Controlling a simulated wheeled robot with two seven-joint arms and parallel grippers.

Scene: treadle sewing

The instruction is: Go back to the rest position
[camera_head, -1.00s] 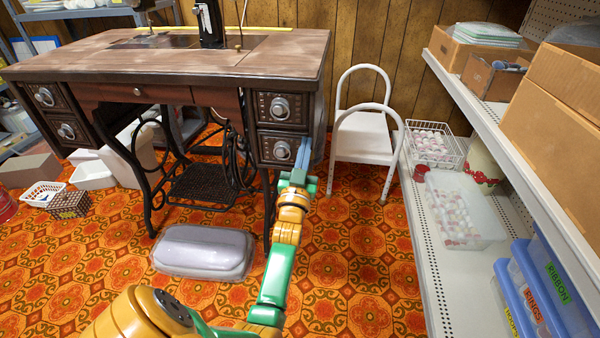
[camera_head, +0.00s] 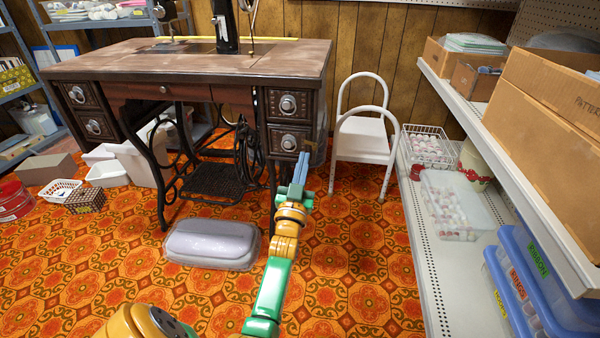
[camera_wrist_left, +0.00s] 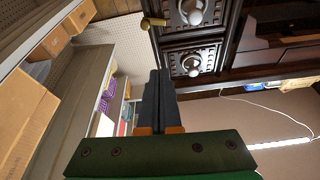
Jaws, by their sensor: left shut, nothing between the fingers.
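My left gripper (camera_head: 299,172) reaches forward on the green and orange arm in the head view. Its blue-grey fingers are closed together with nothing between them. The fingertips stand just in front of and below the lower right drawer (camera_head: 289,141) of the sewing table (camera_head: 180,62). In the left wrist view the closed fingers (camera_wrist_left: 157,85) point up toward the two drawers with round metal knobs (camera_wrist_left: 192,62). Both right-hand drawers look shut. I cannot tell whether the fingers touch the cabinet. My right gripper is not in view.
A white step stool (camera_head: 362,135) stands right of the table. A shelf (camera_head: 450,255) with boxes and blue bins (camera_head: 540,280) runs along the right. A lilac case (camera_head: 212,243) lies on the patterned floor (camera_head: 345,265). Small baskets and bins (camera_head: 108,174) sit at the left.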

